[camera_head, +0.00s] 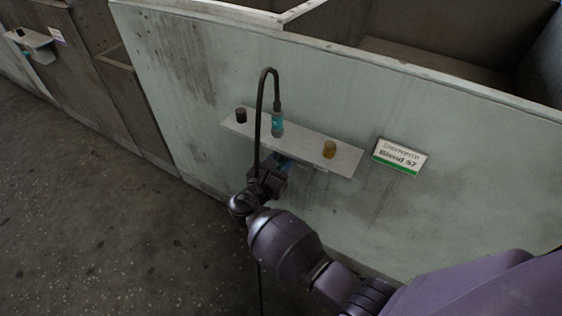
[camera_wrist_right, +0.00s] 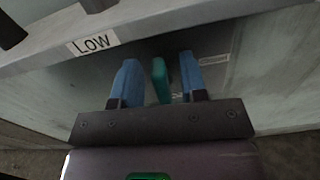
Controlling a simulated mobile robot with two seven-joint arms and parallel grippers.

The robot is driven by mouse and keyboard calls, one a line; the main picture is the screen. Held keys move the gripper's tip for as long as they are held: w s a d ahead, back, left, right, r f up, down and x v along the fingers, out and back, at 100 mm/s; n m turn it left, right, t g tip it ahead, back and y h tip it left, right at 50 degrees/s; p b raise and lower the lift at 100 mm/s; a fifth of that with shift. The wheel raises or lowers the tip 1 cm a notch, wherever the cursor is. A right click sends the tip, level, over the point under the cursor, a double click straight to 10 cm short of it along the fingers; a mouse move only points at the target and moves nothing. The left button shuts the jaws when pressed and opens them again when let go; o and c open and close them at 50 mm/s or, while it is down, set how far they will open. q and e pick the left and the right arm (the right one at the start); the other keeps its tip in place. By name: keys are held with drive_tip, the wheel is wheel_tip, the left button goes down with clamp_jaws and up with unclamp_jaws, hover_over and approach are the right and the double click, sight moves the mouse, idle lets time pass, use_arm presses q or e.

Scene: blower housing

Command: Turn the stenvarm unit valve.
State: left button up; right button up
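A teal handle (camera_wrist_right: 160,78), which looks like the valve's, hangs below the grey bracket (camera_head: 345,160) on the pale panel. In the right wrist view it stands between the two blue fingers of my right gripper (camera_wrist_right: 160,82), with a narrow gap on each side. The right gripper is open around it. In the head view my right gripper (camera_head: 282,164) is just under the bracket, its fingertips partly hidden by the wrist and bracket. A "LOW" label (camera_wrist_right: 93,43) is on the bracket's edge. My left gripper is not in view.
On the bracket stand a dark knob (camera_head: 240,115), a teal connector (camera_head: 277,125) with a black hose (camera_head: 262,100), and an amber knob (camera_head: 329,149). The hose passes close to my right wrist. A sign (camera_head: 399,156) is on the panel. Floor at left is clear.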

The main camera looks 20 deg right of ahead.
clamp_jaws()
drive_tip(key=shift+m, duration=0.3)
drive_tip(key=shift+s+d+m, duration=0.1)
drive_tip(key=shift+s+m, duration=0.05)
drive_tip(key=shift+m, duration=0.65)
use_arm(q)
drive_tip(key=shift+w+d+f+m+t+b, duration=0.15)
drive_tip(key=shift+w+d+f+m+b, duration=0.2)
drive_tip(key=shift+b, duration=0.85)
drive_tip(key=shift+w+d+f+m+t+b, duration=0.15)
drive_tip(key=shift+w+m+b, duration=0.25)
drive_tip(key=shift+b, duration=0.8)
use_arm(e)
drive_tip(key=shift+s+d+f+m, duration=0.15)
drive_tip(key=shift+f+m, duration=0.15)
drive_tip(key=shift+m, duration=2.15)
drive_tip(key=shift+s+d+f+m, duration=0.1)
drive_tip(key=shift+s+f+m, duration=0.15)
drive_tip(key=shift+m, duration=2.25)
drive_tip(key=shift+s+d+f+m, duration=0.15)
drive_tip(key=shift+f+m, duration=0.2)
drive_tip(key=shift+m, duration=2.1)
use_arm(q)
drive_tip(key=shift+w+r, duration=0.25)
use_arm(e)
drive_tip(key=shift+w+r, duration=0.1)
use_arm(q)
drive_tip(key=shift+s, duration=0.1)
